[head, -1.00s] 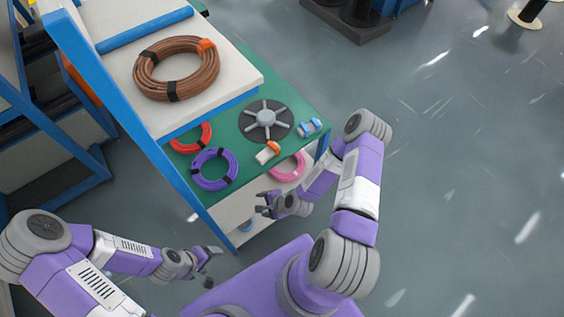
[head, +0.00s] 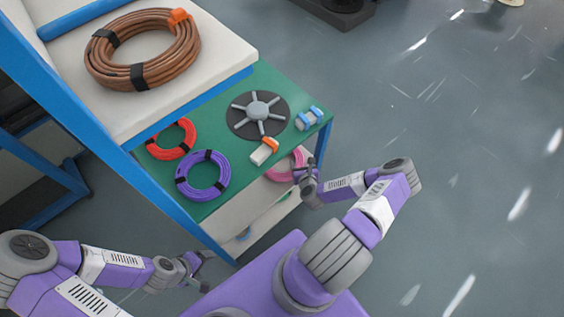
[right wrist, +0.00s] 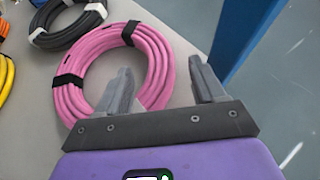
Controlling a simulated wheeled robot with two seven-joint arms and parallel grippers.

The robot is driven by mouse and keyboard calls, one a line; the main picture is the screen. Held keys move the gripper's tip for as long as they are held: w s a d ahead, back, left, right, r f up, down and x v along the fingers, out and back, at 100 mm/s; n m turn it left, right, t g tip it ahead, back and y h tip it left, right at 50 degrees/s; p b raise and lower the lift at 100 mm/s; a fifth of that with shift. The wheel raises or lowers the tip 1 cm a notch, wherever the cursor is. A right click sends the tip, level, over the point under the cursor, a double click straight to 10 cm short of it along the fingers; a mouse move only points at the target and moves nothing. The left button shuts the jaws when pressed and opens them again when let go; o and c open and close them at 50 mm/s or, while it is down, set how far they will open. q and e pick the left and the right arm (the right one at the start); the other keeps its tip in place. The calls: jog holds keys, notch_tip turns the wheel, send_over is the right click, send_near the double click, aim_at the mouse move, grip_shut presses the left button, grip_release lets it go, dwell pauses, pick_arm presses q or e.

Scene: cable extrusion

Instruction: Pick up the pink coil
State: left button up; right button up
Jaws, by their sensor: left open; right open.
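The pink coil (right wrist: 77,68) lies flat on a pale shelf in the right wrist view, bound with black bands. In the head view the pink coil (head: 279,170) shows on the lower shelf, partly hidden by the green shelf above and by my right gripper. My right gripper (right wrist: 166,80) is open, its two fingers parted over the near right side of the coil; I cannot tell whether they touch it. In the head view my right gripper (head: 305,178) is at the rack's front edge. My left gripper (head: 203,270) is open and empty, low at the left, away from the rack.
A black coil (right wrist: 68,22) and a yellow coil (right wrist: 5,75) lie near the pink one. A blue post (right wrist: 244,35) stands close right. The green shelf (head: 285,85) above holds a red coil (head: 171,139), a purple coil (head: 203,176) and a spoked disc (head: 257,112). A brown coil (head: 143,50) lies higher.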

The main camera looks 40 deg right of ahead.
aim_at(299, 159)
jog(key=b+x, duration=0.1)
jog(key=x, duration=0.2)
jog(key=shift+w+f, duration=0.1)
jog(key=shift+w, duration=0.15)
jog(key=shift+c, duration=0.2)
grip_shut()
